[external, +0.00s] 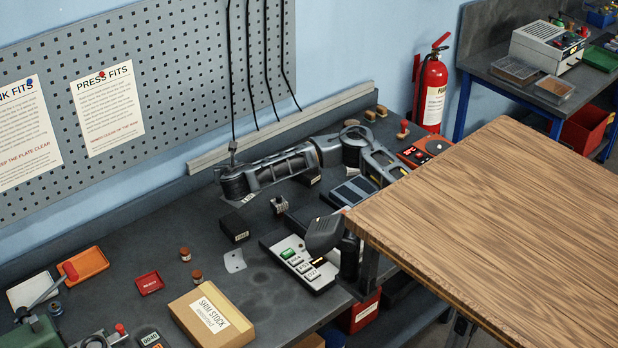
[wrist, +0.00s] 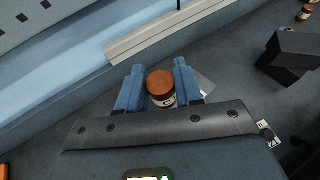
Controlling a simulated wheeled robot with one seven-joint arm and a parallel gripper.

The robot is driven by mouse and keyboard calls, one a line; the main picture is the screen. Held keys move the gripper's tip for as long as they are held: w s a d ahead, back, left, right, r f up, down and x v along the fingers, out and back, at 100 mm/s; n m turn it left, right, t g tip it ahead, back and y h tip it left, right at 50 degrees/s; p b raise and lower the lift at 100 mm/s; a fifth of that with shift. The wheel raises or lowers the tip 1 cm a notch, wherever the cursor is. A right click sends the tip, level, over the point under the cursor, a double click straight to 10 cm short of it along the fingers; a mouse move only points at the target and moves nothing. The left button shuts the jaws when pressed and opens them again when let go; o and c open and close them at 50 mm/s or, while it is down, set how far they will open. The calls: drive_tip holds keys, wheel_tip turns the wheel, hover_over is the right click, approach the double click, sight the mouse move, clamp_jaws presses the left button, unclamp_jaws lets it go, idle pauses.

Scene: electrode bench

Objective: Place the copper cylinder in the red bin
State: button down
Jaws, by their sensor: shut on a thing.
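The copper cylinder (wrist: 160,84), with an orange-brown top and a white label, is between the two blue fingers of my gripper (wrist: 159,78) in the wrist view. The fingers are shut on it. In the external view my gripper (external: 232,188) is low over the back of the dark bench, and the held cylinder is hidden there.
Two similar copper cylinders (external: 185,254) (external: 197,277) stand left of my gripper. A black block (external: 235,228) is just in front of it. A wooden tabletop (external: 480,225) covers the right foreground.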

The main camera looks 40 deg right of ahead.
wheel_tip(320, 180, up, 2)
drive_tip(key=s+a+r+n+t+y+p, duration=0.1)
drive_tip(key=a+r+n+y+p, duration=0.15)
drive_tip(key=a, duration=0.65)
drive_tip(key=s+a+r+n+y+p, duration=0.1)
drive_tip(key=a+n+y+p, duration=0.2)
drive_tip(key=a, duration=0.6)
drive_tip(key=n+g+y+p, duration=0.1)
drive_tip(key=n+y+p, duration=0.5)
drive_tip(key=p, duration=0.6)
hover_over(150, 284)
drive_tip(key=shift+m+y, duration=0.25)
drive_tip(key=shift+m, duration=0.2)
wheel_tip(150, 284, down, 14)
drive_tip(key=shift+s+f, duration=0.1)
drive_tip(key=shift+f, duration=0.1)
drive_tip(key=shift+f+b, duration=0.3)
drive_tip(key=shift+f, duration=1.9)
